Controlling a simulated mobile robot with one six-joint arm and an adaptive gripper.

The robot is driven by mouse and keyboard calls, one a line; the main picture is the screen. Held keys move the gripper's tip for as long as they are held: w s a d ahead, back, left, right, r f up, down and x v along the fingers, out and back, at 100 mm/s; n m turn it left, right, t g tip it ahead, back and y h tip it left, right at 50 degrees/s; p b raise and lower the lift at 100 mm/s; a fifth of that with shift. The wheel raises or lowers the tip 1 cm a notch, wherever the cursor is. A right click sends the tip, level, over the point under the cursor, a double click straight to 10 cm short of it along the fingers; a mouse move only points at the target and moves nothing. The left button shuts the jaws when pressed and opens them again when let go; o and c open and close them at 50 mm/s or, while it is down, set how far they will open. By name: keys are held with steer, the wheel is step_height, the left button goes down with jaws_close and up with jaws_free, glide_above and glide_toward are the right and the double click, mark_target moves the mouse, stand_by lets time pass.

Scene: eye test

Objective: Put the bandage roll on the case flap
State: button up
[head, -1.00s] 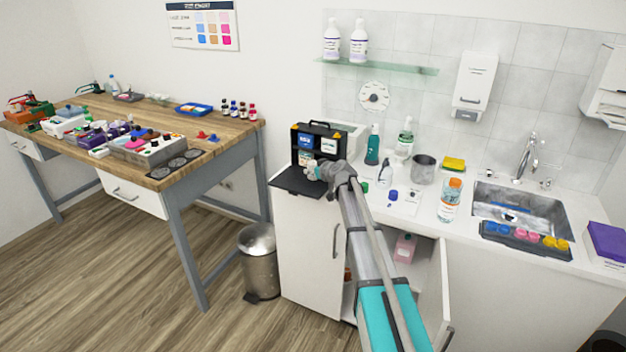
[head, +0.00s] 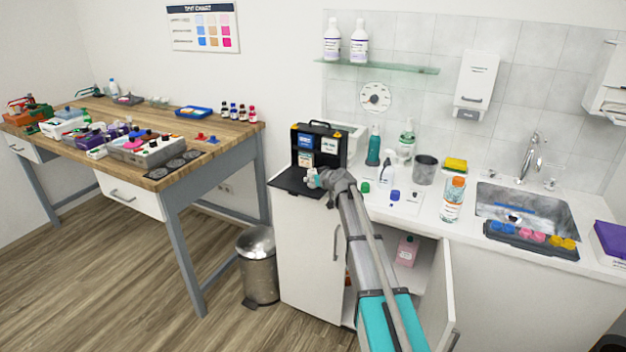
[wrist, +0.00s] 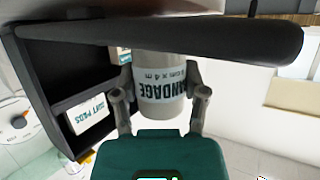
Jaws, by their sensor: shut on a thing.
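The bandage roll (wrist: 160,82) is a white cylinder with dark lettering, upside down in the wrist view. My gripper (wrist: 160,98) is shut on it, one finger on each side. In the head view my gripper (head: 314,179) is over the right part of the case flap (head: 288,183), a flat black panel in front of the open case. The flap also shows as a dark slab (wrist: 235,38) across the top of the wrist view. The roll's end meets the slab's edge in the picture; I cannot tell whether they touch.
The black case (head: 319,143) stands open on the counter, with packs such as the swift pads (wrist: 87,116) inside. Bottles, a grey cup (head: 425,170) and a sink (head: 525,208) are to the right. The flap's left part is bare.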

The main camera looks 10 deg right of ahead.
steer(key=o, duration=0.9)
steer(key=shift+f, duration=0.1)
steer(key=shift+o, duration=0.2)
steer(key=shift+s+r, duration=0.15)
steer(key=shift+r, duration=0.05)
steer(key=p+v, duration=0.4)
steer(key=v, duration=0.7)
steer(key=shift+s+d+r+p, duration=0.2)
steer(key=shift+s+p, duration=0.1)
steer(key=shift+p, duration=0.1)
